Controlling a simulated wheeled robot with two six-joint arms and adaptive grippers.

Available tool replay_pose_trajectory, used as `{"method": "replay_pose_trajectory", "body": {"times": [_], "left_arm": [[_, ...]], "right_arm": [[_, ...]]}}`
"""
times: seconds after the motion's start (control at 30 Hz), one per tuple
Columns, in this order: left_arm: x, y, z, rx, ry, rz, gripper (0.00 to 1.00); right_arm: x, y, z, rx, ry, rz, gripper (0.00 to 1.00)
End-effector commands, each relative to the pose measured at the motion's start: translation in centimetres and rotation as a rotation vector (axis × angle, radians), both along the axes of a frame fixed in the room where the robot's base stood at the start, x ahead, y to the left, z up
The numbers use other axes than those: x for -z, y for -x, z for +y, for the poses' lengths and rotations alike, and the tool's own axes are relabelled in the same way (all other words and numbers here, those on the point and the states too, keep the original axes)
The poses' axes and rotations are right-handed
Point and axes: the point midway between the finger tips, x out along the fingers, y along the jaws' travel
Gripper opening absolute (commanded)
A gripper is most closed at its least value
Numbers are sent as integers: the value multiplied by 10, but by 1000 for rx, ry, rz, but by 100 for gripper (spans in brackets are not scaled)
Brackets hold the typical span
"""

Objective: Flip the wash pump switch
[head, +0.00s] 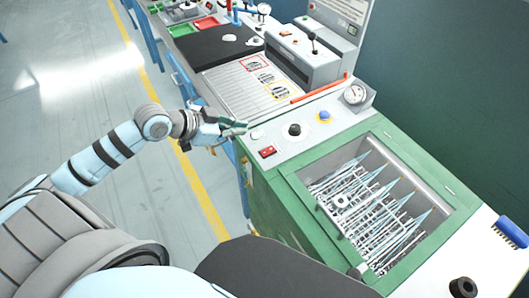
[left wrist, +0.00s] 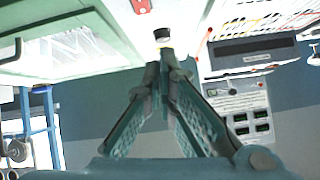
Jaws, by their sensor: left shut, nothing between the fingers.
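A small red rocker switch (head: 267,152) sits on the pale control panel (head: 290,151) of the green wash cabinet (head: 262,199) in the head view. I cannot read its label or tell which way it is tipped. My left gripper (head: 238,127) is shut and empty. In the head view it is just up and left of the red switch, at the panel's left edge, apart from the switch. In the left wrist view its closed fingers (left wrist: 160,72) point up the picture, with the cabinet on the left. My right gripper is not in view.
The panel also carries a black knob (head: 294,130), a blue button (head: 324,116) and a pressure gauge (head: 355,95). A red bar (head: 320,90) lies behind it. The cabinet's window (head: 370,205) is to the right. Open floor (head: 90,100) lies left of the bench.

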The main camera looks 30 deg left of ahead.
Motion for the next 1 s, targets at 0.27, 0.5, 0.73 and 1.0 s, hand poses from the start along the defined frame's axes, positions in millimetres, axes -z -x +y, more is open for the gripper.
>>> {"method": "replay_pose_trajectory", "body": {"times": [0.27, 0.5, 0.73, 1.0], "left_arm": [[-9, 12, -14, -74, 118, 93, 0], [-9, 11, -14, -75, 119, 93, 0], [4, -4, -22, -78, 125, 89, 0], [40, -42, -47, -73, 126, 92, 0]], "right_arm": [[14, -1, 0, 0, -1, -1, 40], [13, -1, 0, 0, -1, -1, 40], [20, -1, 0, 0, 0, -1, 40], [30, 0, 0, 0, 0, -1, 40]]}}
